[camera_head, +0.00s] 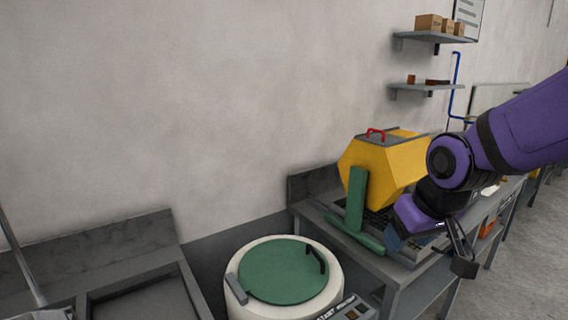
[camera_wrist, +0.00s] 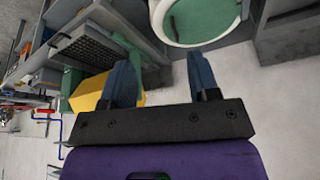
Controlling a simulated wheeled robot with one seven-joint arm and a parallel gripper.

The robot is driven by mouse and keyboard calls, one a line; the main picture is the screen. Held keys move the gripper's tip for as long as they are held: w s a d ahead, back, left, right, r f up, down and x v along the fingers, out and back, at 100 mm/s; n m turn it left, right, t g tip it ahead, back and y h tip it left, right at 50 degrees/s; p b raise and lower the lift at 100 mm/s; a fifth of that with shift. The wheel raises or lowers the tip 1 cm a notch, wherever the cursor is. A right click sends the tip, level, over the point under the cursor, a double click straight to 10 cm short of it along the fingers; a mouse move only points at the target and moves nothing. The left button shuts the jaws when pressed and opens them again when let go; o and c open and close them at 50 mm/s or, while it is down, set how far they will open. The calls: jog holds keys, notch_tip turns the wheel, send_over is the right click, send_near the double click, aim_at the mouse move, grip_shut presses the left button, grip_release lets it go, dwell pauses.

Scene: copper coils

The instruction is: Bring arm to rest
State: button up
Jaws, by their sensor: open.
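My purple arm (camera_head: 520,132) reaches in from the right in the head view. It is bent, with its wrist low in front of the yellow drum and the grey bench. My gripper (camera_head: 430,250) is partly hidden there by my own wrist. In the wrist view my gripper (camera_wrist: 162,78) shows two blue fingers well apart, with nothing between them.
A yellow drum (camera_head: 380,165) on a green stand (camera_head: 357,200) sits on a grey bench (camera_head: 330,212). A white tub with a green lid (camera_head: 280,272) stands left of it. A grey sink (camera_head: 140,295) is at lower left. Wall shelves (camera_head: 435,38) hang at upper right.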

jog(key=s+d+r+m, duration=0.1)
jog(key=s+d+r, duration=0.3)
jog(key=s+r, duration=0.1)
jog(key=s+d+r+m+t+h, duration=0.1)
jog(key=s+d+r, duration=0.3)
jog(key=s, duration=0.4)
jog(key=shift+d+r+m, duration=0.3)
jog(key=shift+r+m, duration=0.2)
